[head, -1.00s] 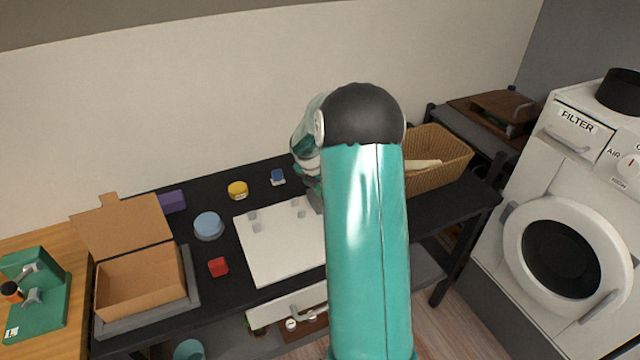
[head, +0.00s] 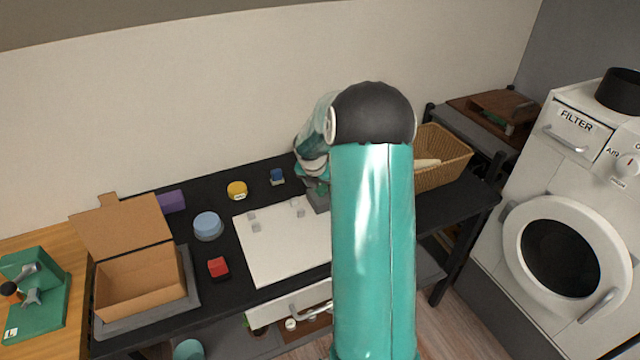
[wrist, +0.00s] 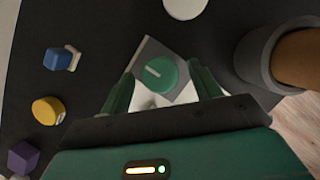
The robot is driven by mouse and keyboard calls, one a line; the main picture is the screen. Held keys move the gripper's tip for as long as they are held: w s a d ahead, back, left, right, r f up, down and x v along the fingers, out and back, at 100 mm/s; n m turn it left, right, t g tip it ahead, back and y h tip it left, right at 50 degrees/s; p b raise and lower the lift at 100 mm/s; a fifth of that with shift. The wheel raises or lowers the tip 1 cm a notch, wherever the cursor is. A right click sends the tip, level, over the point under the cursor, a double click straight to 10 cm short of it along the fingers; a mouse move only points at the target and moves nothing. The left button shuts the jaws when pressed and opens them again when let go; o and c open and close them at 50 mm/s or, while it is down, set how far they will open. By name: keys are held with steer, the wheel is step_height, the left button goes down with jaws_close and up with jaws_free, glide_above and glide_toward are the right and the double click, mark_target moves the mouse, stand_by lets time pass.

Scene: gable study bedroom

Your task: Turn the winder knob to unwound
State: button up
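The winder knob (wrist: 160,74) is a round green knob with a white pointer line, on a grey square base (wrist: 147,52). In the wrist view the pointer slants toward the upper left. My gripper (wrist: 161,84) is open, with its two green fingers apart on either side of the knob. I cannot tell whether either finger touches it. In the head view my arm hides the knob and most of my gripper; a bit of the grey base (head: 318,203) shows below my wrist.
A yellow piece (head: 237,190), a blue piece (head: 277,177), a red block (head: 218,267) and a light blue round piece (head: 208,226) are to the left. A wicker basket (head: 443,160) stands to the right.

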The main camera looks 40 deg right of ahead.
steer(key=shift+r, duration=0.1)
steer(key=v, duration=1.3)
steer(key=shift+r, duration=0.35)
steer(key=shift+a, duration=0.1)
steer(key=s+a+r+m+t, duration=0.1)
steer(key=s+a+r+m, duration=0.35)
steer(key=a, duration=0.45)
steer(key=s+a+r+m, duration=0.3)
steer(key=a+r+m, duration=0.25)
steer(key=a, duration=0.35)
steer(key=s+a+m+t+y, duration=0.2)
steer(key=s+a+m+y, duration=0.2)
steer(key=s+a+m, duration=0.9)
steer(key=shift+s+a+m, duration=0.25)
steer(key=shift+s+m, duration=0.25)
steer(key=shift+s, duration=0.25)
